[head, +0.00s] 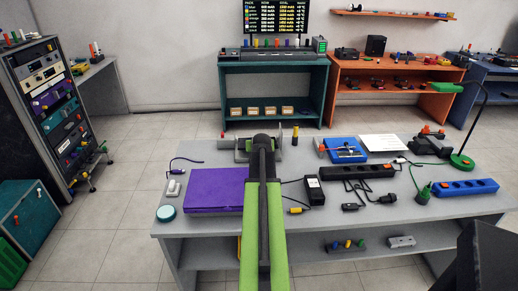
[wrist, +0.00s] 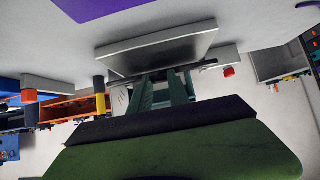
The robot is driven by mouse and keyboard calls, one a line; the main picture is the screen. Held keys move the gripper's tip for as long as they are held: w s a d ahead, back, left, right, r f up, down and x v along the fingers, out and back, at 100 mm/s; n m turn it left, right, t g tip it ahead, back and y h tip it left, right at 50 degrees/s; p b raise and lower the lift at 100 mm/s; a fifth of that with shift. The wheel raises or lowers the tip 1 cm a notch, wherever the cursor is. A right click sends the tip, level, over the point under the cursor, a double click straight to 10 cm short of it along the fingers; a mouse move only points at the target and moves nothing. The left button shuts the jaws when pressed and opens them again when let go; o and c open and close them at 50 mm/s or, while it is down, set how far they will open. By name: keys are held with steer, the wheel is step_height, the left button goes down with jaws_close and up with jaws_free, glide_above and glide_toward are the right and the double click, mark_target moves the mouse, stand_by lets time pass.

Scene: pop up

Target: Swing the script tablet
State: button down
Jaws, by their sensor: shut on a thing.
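The script tablet appears to be the grey flat panel (wrist: 160,46) near the top middle of the wrist view. It lies tilted across that view, close to the grey table surface. In the head view, what seems to be the same panel (head: 241,156) shows at the table's back edge, mostly hidden behind my arm. My gripper (head: 263,141) reaches over the table from the front. In the wrist view my gripper's fingers (wrist: 162,84) are shut on the panel's near edge. The exact contact is partly hidden.
A purple slab (head: 203,190) lies left of my arm on the grey table (head: 345,215). A black adapter (head: 314,190), power strips, cables and a green lamp (head: 461,160) crowd the right. A yellow-black post (head: 295,135) stands just right of my gripper.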

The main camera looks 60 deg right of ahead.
steer(key=shift+w+r, duration=0.15)
steer(key=shift+r, duration=0.25)
steer(key=r+p, duration=0.1)
steer(key=d+r+p, duration=0.1)
steer(key=w+r+p, duration=0.1)
steer(key=shift+d+r+p, duration=0.25)
steer(key=shift+r+p, duration=0.05)
steer(key=shift+p, duration=0.1)
steer(key=c, duration=1.2)
jaws_free()
steer(key=shift+f, duration=0.15)
steer(key=shift+o, duration=0.2)
steer(key=shift+s+a, duration=0.1)
